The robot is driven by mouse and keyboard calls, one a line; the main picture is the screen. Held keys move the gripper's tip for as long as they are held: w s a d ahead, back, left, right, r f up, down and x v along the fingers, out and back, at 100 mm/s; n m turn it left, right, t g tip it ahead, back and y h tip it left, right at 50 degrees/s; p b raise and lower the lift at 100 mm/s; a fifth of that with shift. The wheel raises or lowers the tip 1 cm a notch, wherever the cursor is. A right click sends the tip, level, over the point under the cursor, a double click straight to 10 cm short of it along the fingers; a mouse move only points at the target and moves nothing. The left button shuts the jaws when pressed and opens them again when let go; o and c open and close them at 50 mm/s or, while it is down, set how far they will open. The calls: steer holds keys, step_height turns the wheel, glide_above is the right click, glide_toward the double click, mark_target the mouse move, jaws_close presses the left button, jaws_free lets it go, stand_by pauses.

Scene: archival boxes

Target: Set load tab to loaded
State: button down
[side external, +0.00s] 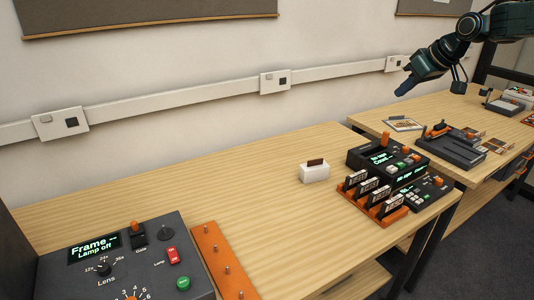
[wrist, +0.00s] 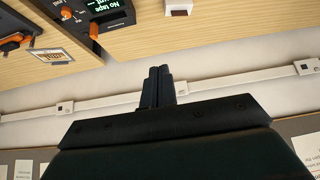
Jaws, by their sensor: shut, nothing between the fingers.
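My gripper (side external: 403,91) is shut and empty, high above the far bench near the wall; its closed fingers also show in the wrist view (wrist: 160,72). A dark console (side external: 360,159) with a green display stands at the right end of the near bench, well below and apart from my gripper. In the wrist view the console (wrist: 118,20) is cut off at the top edge, its display reads "No tape", and orange knobs (wrist: 93,30) show on it. I cannot tell which part is the load tab or how it is set.
An orange rack (side external: 378,211) of upright labelled cards stands before the console. A white box (side external: 314,174) with a brown card sits to its left. Another dark device (side external: 455,148) is on the far bench. A "Lamp off" panel (side external: 140,250) is front left. The near bench's middle is clear.

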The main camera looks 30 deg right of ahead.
steer(key=w+d+f, duration=0.2)
steer(key=d+f, duration=0.1)
steer(key=d, duration=0.4)
steer(key=w+d+f+t, duration=0.1)
steer(key=w+d+f, duration=0.2)
steer(key=d, duration=0.4)
steer(key=w+d+f, duration=0.2)
steer(key=d+f, duration=0.3)
steer(key=d, duration=0.2)
steer(key=shift+w+d+t, duration=0.25)
steer(key=shift+t, duration=0.05)
steer(key=shift+f, duration=0.15)
glide_above(387, 138)
step_height(387, 138, down, 9)
steer(key=shift+s+d+f, duration=0.1)
steer(key=shift+s+f, duration=0.15)
steer(key=shift+f, duration=0.25)
steer(key=shift+s+d+f, duration=0.1)
steer(key=shift+s+f, duration=0.1)
steer(key=shift+f, duration=0.3)
steer(key=shift+f, duration=1.9)
steer(key=shift+s, duration=0.1)
